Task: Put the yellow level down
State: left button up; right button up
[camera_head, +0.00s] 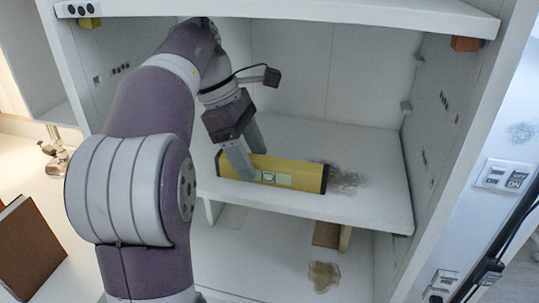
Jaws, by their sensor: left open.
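The yellow level (300,175) lies lengthwise on the middle white shelf (375,205), near its front edge. It has dark end caps and a pale green vial window in its side. My left gripper (248,165) reaches in from the left and points down at the left part of the level. Its jaws are open, with one finger in front of the level and the other behind it. I cannot tell whether the fingers touch the level. My right gripper is not in view.
A dark smudge marks the shelf right of the level. An upper shelf (300,12) hangs above, and side walls (440,120) bound the space. Below are a brown block (327,234) and a stain. The shelf behind the level is clear.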

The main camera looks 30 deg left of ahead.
pick_arm(q)
jog(key=a, duration=0.2)
jog(key=s+a, duration=0.1)
jog(key=a, duration=0.2)
jog(key=s+a+p, duration=0.1)
jog(key=a, duration=0.2)
jog(key=shift+a, duration=0.25)
